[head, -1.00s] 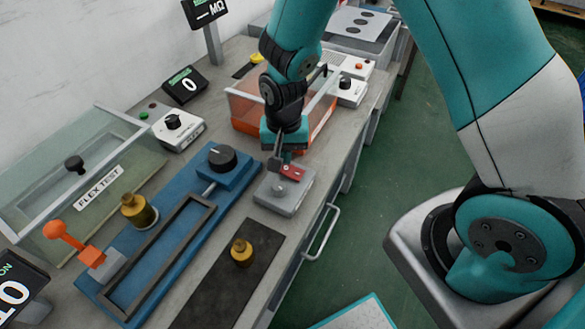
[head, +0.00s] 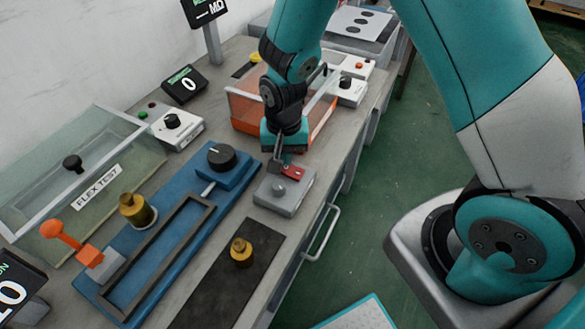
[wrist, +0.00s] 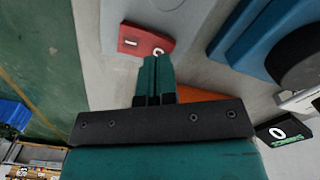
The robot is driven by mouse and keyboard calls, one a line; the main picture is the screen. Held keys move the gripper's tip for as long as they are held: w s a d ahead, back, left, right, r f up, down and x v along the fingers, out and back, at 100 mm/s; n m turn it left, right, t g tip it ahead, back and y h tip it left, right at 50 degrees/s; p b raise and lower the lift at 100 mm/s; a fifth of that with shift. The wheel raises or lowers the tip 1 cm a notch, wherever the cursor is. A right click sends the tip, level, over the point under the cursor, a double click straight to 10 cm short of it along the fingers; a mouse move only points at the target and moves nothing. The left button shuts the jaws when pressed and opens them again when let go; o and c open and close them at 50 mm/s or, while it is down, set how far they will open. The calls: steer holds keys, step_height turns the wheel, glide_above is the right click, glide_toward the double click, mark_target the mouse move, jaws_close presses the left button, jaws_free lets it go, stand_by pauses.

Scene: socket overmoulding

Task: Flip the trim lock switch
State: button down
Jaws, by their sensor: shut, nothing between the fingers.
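A grey switch box (head: 276,206) stands near the bench's front edge, with a round silver knob (head: 279,190) on top. A red switch piece (head: 294,174) sits at its far end. In the wrist view this red piece (wrist: 133,39) shows white bar and ring marks. My gripper (head: 276,164) points down beside the red piece, its fingers shut and empty. In the wrist view my gripper's fingertips (wrist: 154,58) reach the red piece's near edge and overlap it in the picture. I cannot tell whether they touch it. The arm partly hides the box's far side.
A blue fixture (head: 228,179) with a black knob lies left of the box. A dark mat (head: 215,291) with a brass weight (head: 241,252) is in front. An orange-edged clear bin (head: 245,122) stands behind my gripper. The bench edge drops to green floor on the right.

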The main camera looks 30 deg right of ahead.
steer(key=shift+f+b, duration=0.6)
steer(key=shift+f, duration=0.35)
steer(key=shift+r, duration=0.1)
steer(key=shift+r+p, duration=3)
steer(key=shift+r, duration=0.45)
